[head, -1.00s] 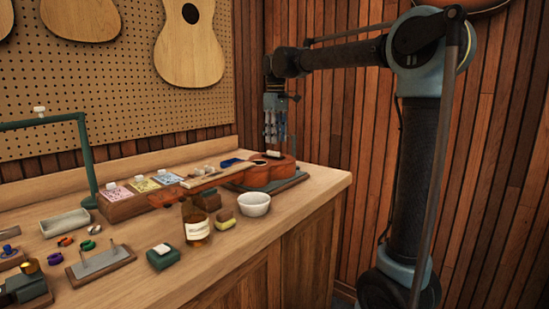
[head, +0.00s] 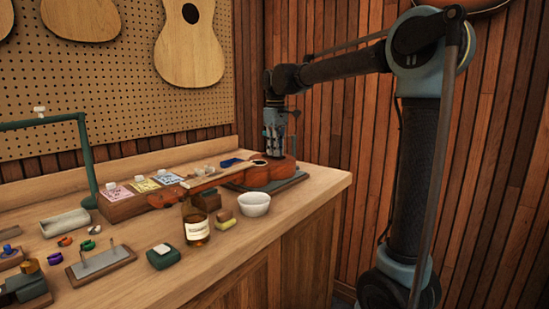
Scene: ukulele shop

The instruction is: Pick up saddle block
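My gripper (head: 274,151) points straight down over the body of a brown ukulele (head: 288,170), which lies on its back in a dark cradle (head: 285,184) at the bench's right end. The fingertips are at or just above the ukulele's top, near its bridge end. A small pale block, likely the saddle block, showed there a second ago; the fingers now hide it. Whether the fingers are around it or touching it is too small to tell.
A white bowl (head: 254,204), a brown bottle (head: 196,227) and a green pad with a pale block (head: 162,249) stand in front. A green frame (head: 85,150) rises at left. The wooden wall is close behind my gripper.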

